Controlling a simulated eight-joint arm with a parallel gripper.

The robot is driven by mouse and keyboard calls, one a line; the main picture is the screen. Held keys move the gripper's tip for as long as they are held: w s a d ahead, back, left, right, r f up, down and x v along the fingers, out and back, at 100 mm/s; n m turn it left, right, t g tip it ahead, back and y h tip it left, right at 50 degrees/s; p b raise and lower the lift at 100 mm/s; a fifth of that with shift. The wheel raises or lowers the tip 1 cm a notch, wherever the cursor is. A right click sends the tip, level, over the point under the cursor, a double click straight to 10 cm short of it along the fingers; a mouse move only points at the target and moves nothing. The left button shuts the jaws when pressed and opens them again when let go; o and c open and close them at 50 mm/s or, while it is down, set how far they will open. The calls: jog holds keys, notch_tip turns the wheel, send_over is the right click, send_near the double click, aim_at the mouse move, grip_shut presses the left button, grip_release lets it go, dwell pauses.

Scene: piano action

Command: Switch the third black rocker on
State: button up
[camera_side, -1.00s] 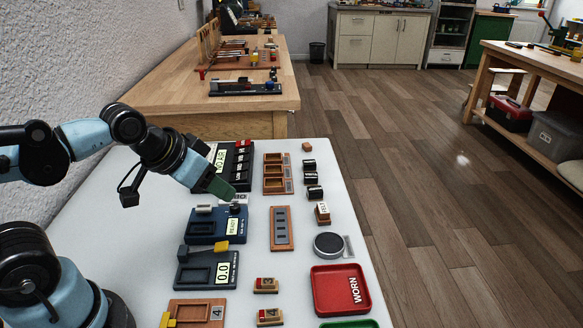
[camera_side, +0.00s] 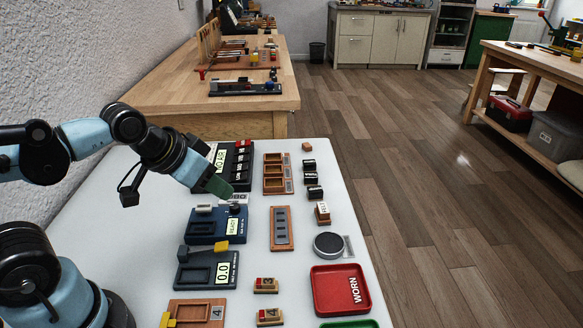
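A black unit (camera_side: 235,168) with a row of black rockers and a red piece at its far end stands at the back left of the white table. Its small display (camera_side: 220,159) faces the camera, too small to read surely. My gripper (camera_side: 220,189) points down and right at the near end of this unit, just above the blue device (camera_side: 204,226). It partly hides the unit's near end. Whether its fingers are apart cannot be made out. Which rocker is third and how each one is tilted are too small to tell.
Right of the unit are a wooden tray (camera_side: 277,188), several black cylinders (camera_side: 311,178) and a slotted wooden strip (camera_side: 282,245). Nearer are a scale-like device (camera_side: 208,284), a round grey disc (camera_side: 328,243) and a red WORN tray (camera_side: 318,268). The table's right edge is close to these.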

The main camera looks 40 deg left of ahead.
jog(key=shift+w+a+r, duration=0.1)
jog(key=shift+w+r, duration=0.05)
jog(key=shift+r, duration=0.05)
jog(key=shift+c, duration=1.1)
jog(key=w+a+r, duration=0.1)
jog(key=w, duration=0.1)
jog(key=w+a+r+m+g, duration=0.1)
jog(key=w+r, duration=0.1)
jog(key=w+a+r+m, duration=0.1)
jog(key=w+r, duration=0.1)
jog(key=shift+r, duration=0.1)
grip_shut()
jog(key=w+a+f+m+g+h, duration=0.1)
jog(key=w+a+m+g, duration=0.3)
jog(key=w+a, duration=1.1)
jog(key=shift+a+f+m+g, duration=0.4)
jog(key=shift+a+m, duration=0.6)
jog(key=shift+m, duration=0.5)
